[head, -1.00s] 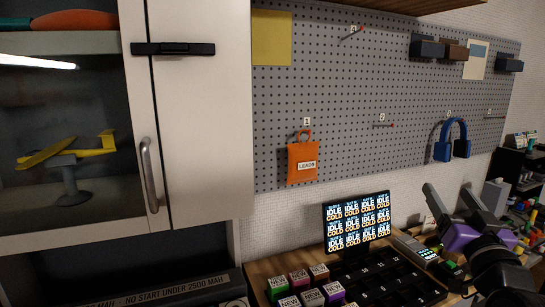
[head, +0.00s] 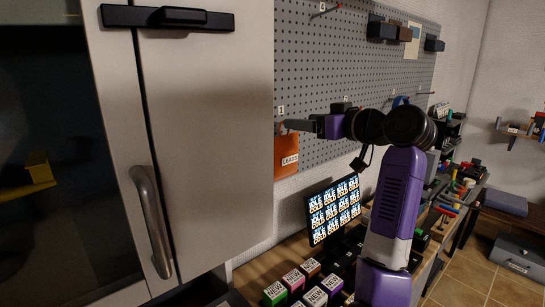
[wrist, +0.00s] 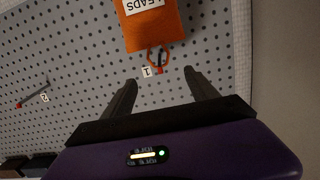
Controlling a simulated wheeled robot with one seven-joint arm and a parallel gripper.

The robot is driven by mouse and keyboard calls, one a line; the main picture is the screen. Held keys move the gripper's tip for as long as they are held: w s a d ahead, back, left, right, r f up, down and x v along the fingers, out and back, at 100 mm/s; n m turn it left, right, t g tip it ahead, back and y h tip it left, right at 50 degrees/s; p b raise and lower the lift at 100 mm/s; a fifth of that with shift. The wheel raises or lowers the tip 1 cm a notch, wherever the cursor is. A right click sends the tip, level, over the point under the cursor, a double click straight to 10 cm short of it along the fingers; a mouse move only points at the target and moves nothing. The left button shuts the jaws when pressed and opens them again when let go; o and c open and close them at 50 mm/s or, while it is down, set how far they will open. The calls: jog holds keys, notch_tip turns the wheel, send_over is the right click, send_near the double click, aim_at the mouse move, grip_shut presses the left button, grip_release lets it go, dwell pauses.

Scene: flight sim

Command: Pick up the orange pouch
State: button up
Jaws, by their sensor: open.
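The orange pouch (head: 287,157), labelled "LEADS", hangs on the grey pegboard beside the cabinet edge in the head view. In the wrist view the pouch (wrist: 152,24) appears at the top, with its loop (wrist: 158,58) on a hook by the tag "1". My gripper (head: 284,127) is raised beside the pegboard near the top of the pouch. In the wrist view my gripper (wrist: 160,82) is open and empty, its two fingers pointing toward the loop, which lies between their lines, apart from both.
A cabinet door (head: 205,130) with a handle stands close at the left. A monitor (head: 333,208) and small labelled boxes (head: 293,283) are on the bench below. Another hook (wrist: 33,96) sticks out of the pegboard. Blue headphones (head: 400,101) hang partly behind my arm.

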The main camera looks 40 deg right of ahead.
jog(key=p, duration=0.3)
send_over(286, 146)
jog(key=w, duration=0.1)
jog(key=shift+d+f, duration=0.15)
jog(key=shift+f, duration=0.7)
grip_shut()
